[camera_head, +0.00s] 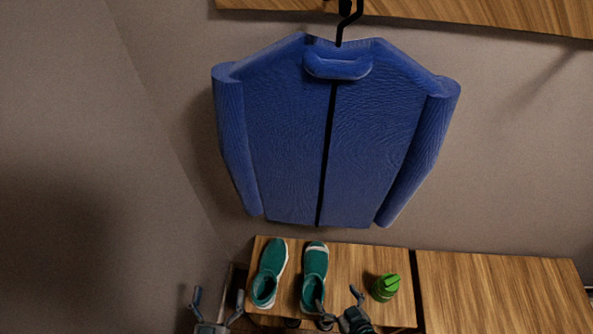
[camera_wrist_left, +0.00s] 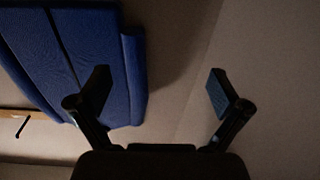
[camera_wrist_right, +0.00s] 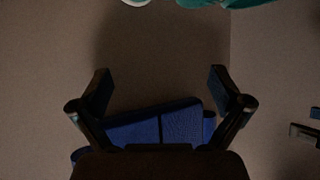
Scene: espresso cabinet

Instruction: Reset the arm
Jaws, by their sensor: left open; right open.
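My left gripper (camera_head: 218,310) is at the bottom of the head view, left of the wooden cabinet. It is open, and nothing shows between its fingers in the left wrist view (camera_wrist_left: 158,90). My right gripper (camera_head: 340,305) is at the bottom of the head view, in front of the cabinet's near edge, between the shoes and the green item. It is open, with its fingers apart in the right wrist view (camera_wrist_right: 160,90) and nothing held between them.
Two green shoes (camera_head: 270,272) (camera_head: 315,270) and a green bottle-like item (camera_head: 385,288) stand on the wooden cabinet top (camera_head: 345,262). A blue jacket (camera_head: 375,130) hangs above on a black hook. The cabinet's right section (camera_head: 500,290) is clear.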

